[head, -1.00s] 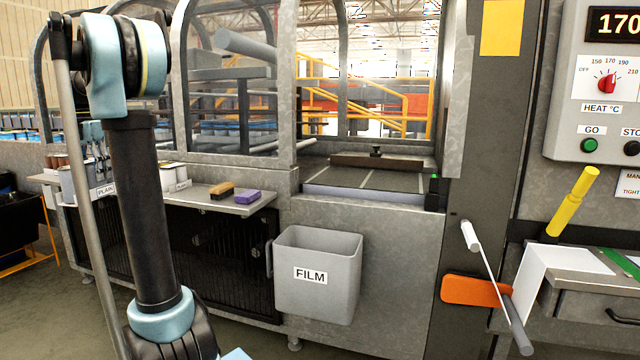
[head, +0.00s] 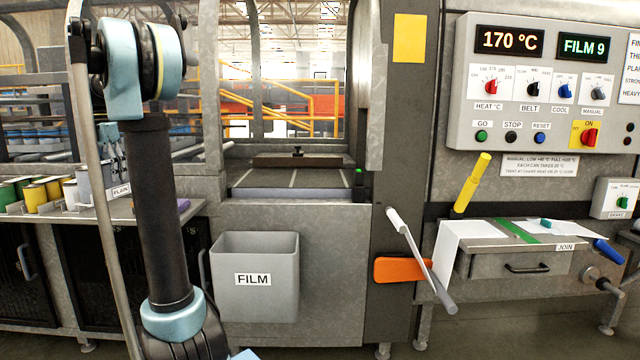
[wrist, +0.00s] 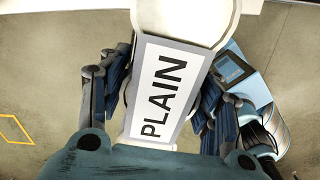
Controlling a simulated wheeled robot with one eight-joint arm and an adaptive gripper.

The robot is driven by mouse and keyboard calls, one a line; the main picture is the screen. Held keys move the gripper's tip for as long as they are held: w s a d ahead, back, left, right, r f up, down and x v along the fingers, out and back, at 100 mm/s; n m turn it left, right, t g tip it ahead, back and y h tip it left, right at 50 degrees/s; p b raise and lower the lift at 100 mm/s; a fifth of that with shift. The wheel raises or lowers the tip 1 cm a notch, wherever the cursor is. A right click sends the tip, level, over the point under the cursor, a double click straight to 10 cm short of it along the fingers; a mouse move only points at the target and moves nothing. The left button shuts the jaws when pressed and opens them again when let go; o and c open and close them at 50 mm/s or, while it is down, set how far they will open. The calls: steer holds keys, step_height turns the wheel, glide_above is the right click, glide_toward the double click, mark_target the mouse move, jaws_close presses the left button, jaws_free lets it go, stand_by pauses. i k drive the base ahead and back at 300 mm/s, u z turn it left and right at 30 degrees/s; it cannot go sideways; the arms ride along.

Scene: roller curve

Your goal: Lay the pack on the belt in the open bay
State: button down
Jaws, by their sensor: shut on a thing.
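The pack is a grey tray with a black-on-white PLAIN label (wrist: 165,90) and pale round ends in the wrist view. My gripper (wrist: 155,100) is shut on it, dark fingers on both sides. In the head view my gripper (head: 110,145) is at the left, partly behind my arm. The pack's label (head: 121,190) and a white can (head: 83,186) show there. The belt (head: 285,179) lies in the open bay at the centre, dark with pale lines and a pale front edge. The pack is well left of the bay. I see nothing lying on the belt.
A dark bar with a knob (head: 297,160) crosses the back of the bay. A grey FILM bin (head: 254,278) hangs below. A shelf with several coloured cans (head: 36,195) is at left.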

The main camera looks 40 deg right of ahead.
mark_target(302, 179)
steer(key=z, duration=1.45)
steer(key=i, duration=1.05)
